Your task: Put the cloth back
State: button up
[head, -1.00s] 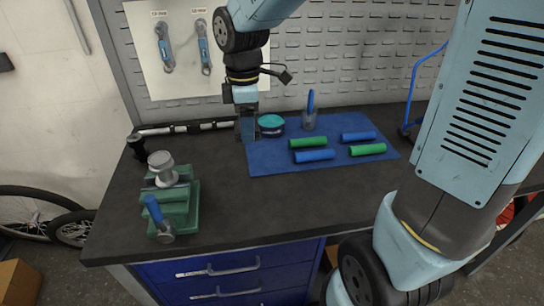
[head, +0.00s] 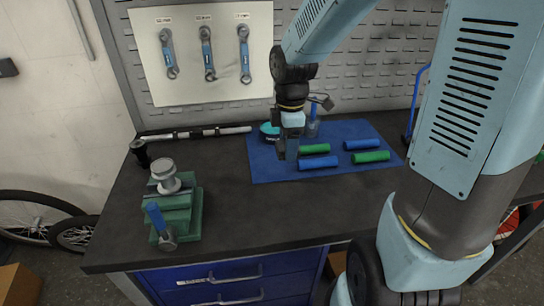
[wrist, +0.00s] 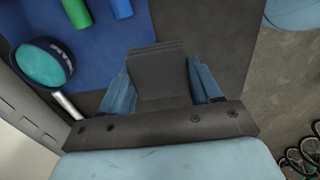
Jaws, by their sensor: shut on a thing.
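My gripper (head: 289,152) hangs over the left part of the blue mat (head: 265,168) on the workbench. In the wrist view its two blue fingers (wrist: 160,88) stand on either side of a dark grey, layered, flat piece that looks like the folded cloth (wrist: 158,72). The gripper is shut on it. In the head view I cannot make out the cloth apart from the fingers. A round tin with a teal lid (head: 268,130) stands by the mat's back left corner, partly behind my gripper; it also shows in the wrist view (wrist: 40,65).
Green grips (head: 371,156) and blue grips (head: 318,162) lie on the mat. A cup with a blue-handled tool (head: 312,127) stands behind them. A green vise (head: 176,212) is at left, a silver bar (head: 200,132) at the back. The bench front (head: 240,215) is clear.

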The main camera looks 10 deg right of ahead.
jog(key=w+f, duration=0.2)
jog(key=w, duration=0.2)
send_over(275, 163)
jog(key=s, duration=0.1)
jog(key=f, duration=0.4)
jog(key=shift+s+d+f, duration=0.1)
jog(key=shift+s+f, duration=0.1)
jog(key=shift+w+f, duration=0.6)
jog(key=shift+f, duration=1.65)
jog(key=o, duration=1)
